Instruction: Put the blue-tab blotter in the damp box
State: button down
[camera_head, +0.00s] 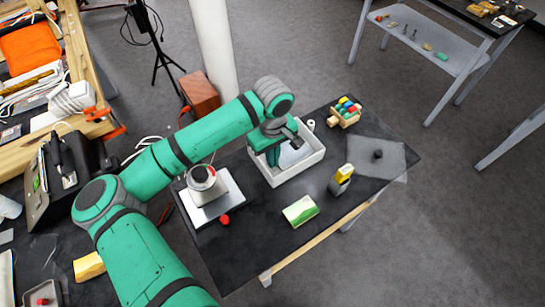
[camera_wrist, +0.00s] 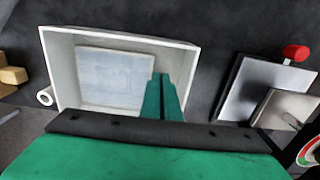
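A white open-topped box (camera_head: 316,160), which looks like the damp box, stands on the black table. It also shows in the wrist view (camera_wrist: 58,70). A flat pale blue-grey sheet (camera_wrist: 112,78) lies in it; I see no blue tab on it and cannot tell whether it is the blotter. My gripper (camera_head: 272,155) is over the left part of the box in the head view. In the wrist view my gripper's green fingers (camera_wrist: 160,80) are together, in front of the sheet's edge, with nothing visible between them. I cannot make out a blue-tab blotter elsewhere.
A wooden rack of coloured pieces (camera_head: 345,115) stands behind the box. A green-and-cream block (camera_head: 300,211), a yellow-topped item (camera_head: 342,178) and a grey translucent sheet (camera_head: 378,158) are to the right. A scale-like device (camera_head: 213,200) and red knob (camera_head: 225,220) are at left.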

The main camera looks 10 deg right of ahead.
jog(key=shift+f, duration=0.35)
jog(key=c, duration=1.9)
grip_release()
jog(key=shift+c, duration=0.2)
jog(key=shift+r, duration=0.1)
notch_tip(320, 180, up, 11)
jog(key=shift+f, duration=0.2)
